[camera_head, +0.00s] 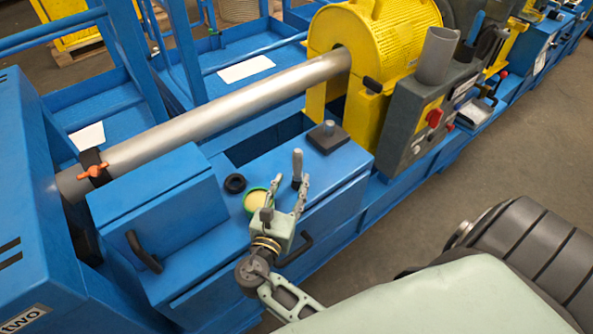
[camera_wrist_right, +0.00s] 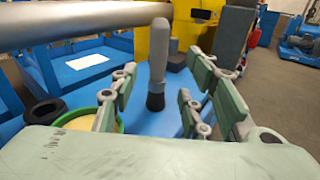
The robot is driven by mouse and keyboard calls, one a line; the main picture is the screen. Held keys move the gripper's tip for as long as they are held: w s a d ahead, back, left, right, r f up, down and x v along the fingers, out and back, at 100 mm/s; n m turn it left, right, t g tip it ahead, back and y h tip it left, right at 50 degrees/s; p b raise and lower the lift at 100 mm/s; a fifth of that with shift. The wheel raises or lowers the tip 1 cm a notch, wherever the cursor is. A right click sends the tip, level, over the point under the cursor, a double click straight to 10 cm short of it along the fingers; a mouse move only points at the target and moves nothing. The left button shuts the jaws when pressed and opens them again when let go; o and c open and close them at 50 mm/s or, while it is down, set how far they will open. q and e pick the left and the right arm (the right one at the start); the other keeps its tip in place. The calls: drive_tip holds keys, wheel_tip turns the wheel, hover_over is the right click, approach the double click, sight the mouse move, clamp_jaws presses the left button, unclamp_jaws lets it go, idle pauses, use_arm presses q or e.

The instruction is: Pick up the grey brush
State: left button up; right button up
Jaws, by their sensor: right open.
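The grey brush (camera_head: 297,164) stands upright on the blue machine top (camera_head: 335,166), handle up and dark bristles down. In the right wrist view the brush (camera_wrist_right: 158,62) shows between and beyond my finger pads, with its bristles near the blue surface. My right gripper (camera_head: 290,182) is open and empty, its fingers pointing toward the brush. In the wrist view its two fingers (camera_wrist_right: 157,85) stand apart to either side of the brush. I cannot tell whether a finger touches it. My left gripper is not in view.
A green-rimmed tin (camera_head: 250,205) stands left of the gripper, with a black ring (camera_head: 235,184) beside it. A dark block with a knob (camera_head: 328,140) lies beyond the brush. A long grey shaft (camera_head: 215,108) runs behind, into a yellow housing (camera_head: 375,40).

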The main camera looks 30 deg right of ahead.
sight(296, 167)
drive_tip(key=shift+w+r+n, duration=0.4)
drive_tip(key=shift+w+r, duration=0.05)
drive_tip(key=shift+w, duration=0.1)
drive_tip(key=shift+x, duration=0.95)
drive_tip(key=p+x, duration=0.1)
drive_tip(key=x, duration=0.4)
drive_tip(key=shift+s+d+f, duration=0.15)
drive_tip(key=shift+d+f, duration=0.05)
drive_tip(key=shift+d, duration=0.1)
drive_tip(key=shift+s+a, duration=0.1)
drive_tip(key=shift+c, duration=1.3)
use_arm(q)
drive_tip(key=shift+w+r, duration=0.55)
use_arm(e)
clamp_jaws()
